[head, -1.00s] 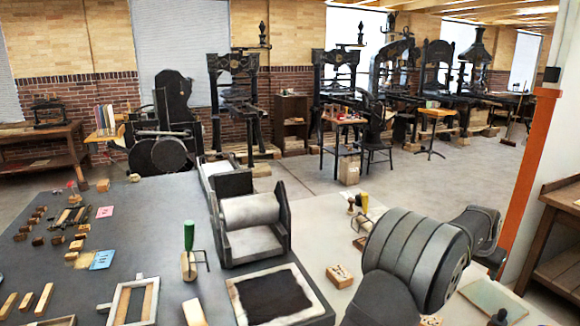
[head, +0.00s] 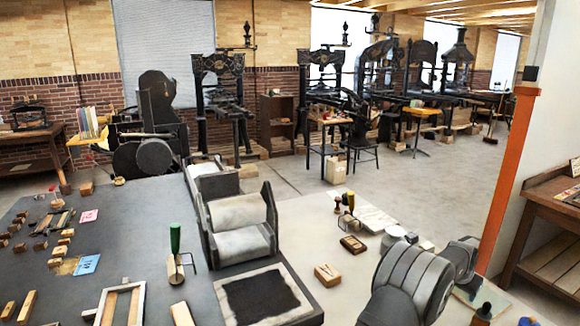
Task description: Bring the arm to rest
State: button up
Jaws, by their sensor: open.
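My arm shows at the lower right of the head view as grey, ribbed, rounded links (head: 412,283) above the right end of the table (head: 330,300). Another dark rounded link (head: 463,258) joins it on the right. My gripper and its fingertips are not in view, so I cannot see whether it holds anything.
Left of my arm lie a wooden block (head: 327,275), a dark-topped block (head: 353,244) and a pale sheet (head: 368,218). A press bed with a roller (head: 238,225), a green-handled tool (head: 175,250) and a black inked slab (head: 262,297) stand further left. Small bottles (head: 482,313) stand at the lower right edge.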

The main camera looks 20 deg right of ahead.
jog(key=shift+f, duration=1)
jog(key=d+r+v, duration=0.1)
jog(key=d+v, duration=0.1)
jog(key=v, duration=1.4)
jog(key=shift+w+r, duration=0.2)
jog(key=shift+r, duration=0.35)
jog(key=shift+d, duration=0.1)
